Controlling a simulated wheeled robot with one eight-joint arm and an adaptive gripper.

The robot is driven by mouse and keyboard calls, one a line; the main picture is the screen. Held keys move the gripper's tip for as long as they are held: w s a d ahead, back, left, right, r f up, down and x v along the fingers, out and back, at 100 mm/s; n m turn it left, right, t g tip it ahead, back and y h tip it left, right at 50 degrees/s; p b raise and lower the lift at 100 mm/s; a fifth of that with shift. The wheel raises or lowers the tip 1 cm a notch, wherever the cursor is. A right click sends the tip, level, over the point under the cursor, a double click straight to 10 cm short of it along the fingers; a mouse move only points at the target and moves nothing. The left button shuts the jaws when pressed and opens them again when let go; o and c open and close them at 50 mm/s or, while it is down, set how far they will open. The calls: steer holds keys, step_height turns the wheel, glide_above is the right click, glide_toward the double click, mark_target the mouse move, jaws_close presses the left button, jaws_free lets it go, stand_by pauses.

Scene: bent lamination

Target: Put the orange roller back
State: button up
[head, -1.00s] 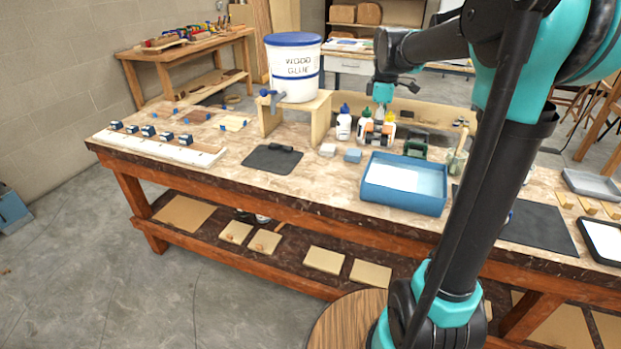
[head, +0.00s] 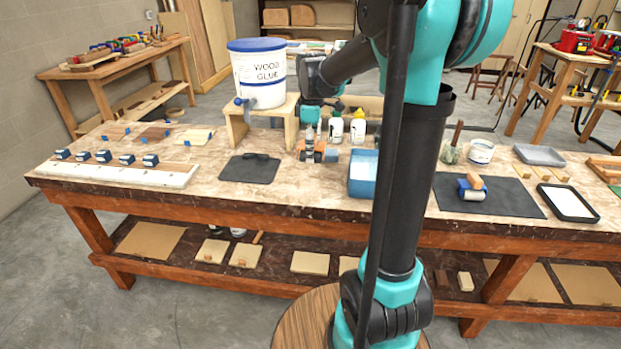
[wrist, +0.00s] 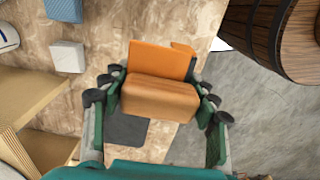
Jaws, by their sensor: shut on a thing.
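My gripper (wrist: 157,96) is shut on the orange roller (wrist: 162,61), which shows an orange block-like part and a brown wooden part between the fingers in the wrist view. In the head view, my gripper (head: 310,138) points down, with the orange roller (head: 309,155) low over the bench, just right of the wooden stand. Whether the roller touches the bench I cannot tell. A dark mat (head: 238,174) with a black handle-like thing on it lies to the left. In the wrist view, a dark mat (wrist: 127,128) shows partly behind the held roller.
The wooden stand (head: 290,121) bears a white glue bucket (head: 259,75). A blue sponge-like block (wrist: 65,9) and a grey block (wrist: 66,56) lie near. Another roller (head: 471,190) lies on a right-hand mat.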

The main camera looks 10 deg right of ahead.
mark_target(312, 186)
step_height(312, 186, down, 11)
steer(key=shift+r, duration=0.15)
stand_by(0.5)
steer(key=shift+f, duration=0.25)
steer(key=shift+c, duration=1.1)
steer(key=shift+f, duration=0.3)
steer(key=o, duration=1.5)
steer(key=shift+o, duration=0.2)
